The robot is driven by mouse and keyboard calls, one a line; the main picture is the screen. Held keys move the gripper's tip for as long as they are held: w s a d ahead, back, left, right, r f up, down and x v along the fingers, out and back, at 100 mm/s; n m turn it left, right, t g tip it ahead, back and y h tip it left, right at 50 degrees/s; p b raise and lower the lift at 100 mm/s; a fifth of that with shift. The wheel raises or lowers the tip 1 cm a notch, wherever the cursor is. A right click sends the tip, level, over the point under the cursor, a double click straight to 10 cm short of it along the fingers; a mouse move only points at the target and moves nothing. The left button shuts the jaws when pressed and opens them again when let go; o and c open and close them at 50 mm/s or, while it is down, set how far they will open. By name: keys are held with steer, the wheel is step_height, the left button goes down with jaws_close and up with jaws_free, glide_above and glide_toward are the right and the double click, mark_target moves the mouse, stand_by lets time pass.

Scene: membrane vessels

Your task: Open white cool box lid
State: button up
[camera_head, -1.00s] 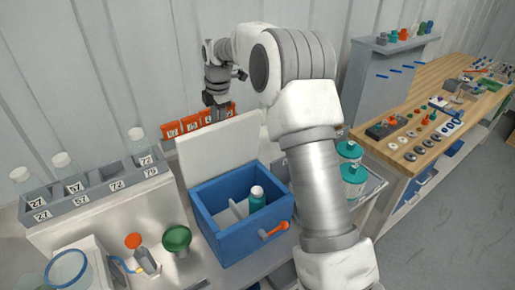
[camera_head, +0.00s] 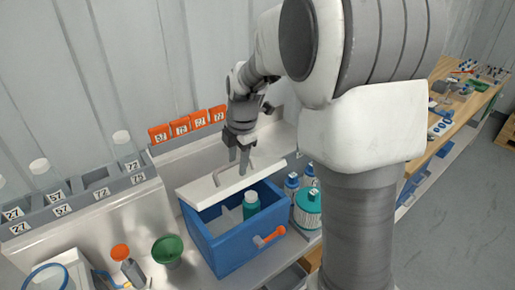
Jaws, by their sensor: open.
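The cool box (camera_head: 222,254) is a blue box with an orange latch handle (camera_head: 268,237) on its front. Its white lid (camera_head: 225,188) is tilted over the rear of the box, with a grey bar handle (camera_head: 222,178) on top. The front of the box is uncovered, and a teal bottle with a white cap (camera_head: 251,206) shows inside beside a white divider. My gripper (camera_head: 239,163) points down at the lid, its open fingers just above or at the lid's top near the handle. I cannot tell whether they touch it.
Teal-labelled bottles (camera_head: 307,208) stand right of the box, close to my arm. A green funnel (camera_head: 168,249) and an orange-capped vial (camera_head: 121,253) stand left. A grey rack (camera_head: 90,190) of bottles and orange bins (camera_head: 190,125) line the back.

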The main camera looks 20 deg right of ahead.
mark_target(251, 183)
steer(key=s+f, duration=0.1)
steer(key=f, duration=0.1)
steer(key=s+d+f+b, duration=0.1)
steer(key=s+f, duration=0.3)
steer(key=shift+d, duration=0.3)
step_height(251, 183, up, 17)
steer(key=s+d, duration=0.1)
steer(key=s, duration=0.2)
steer(key=shift+f+b, duration=0.2)
steer(key=shift+b, duration=0.2)
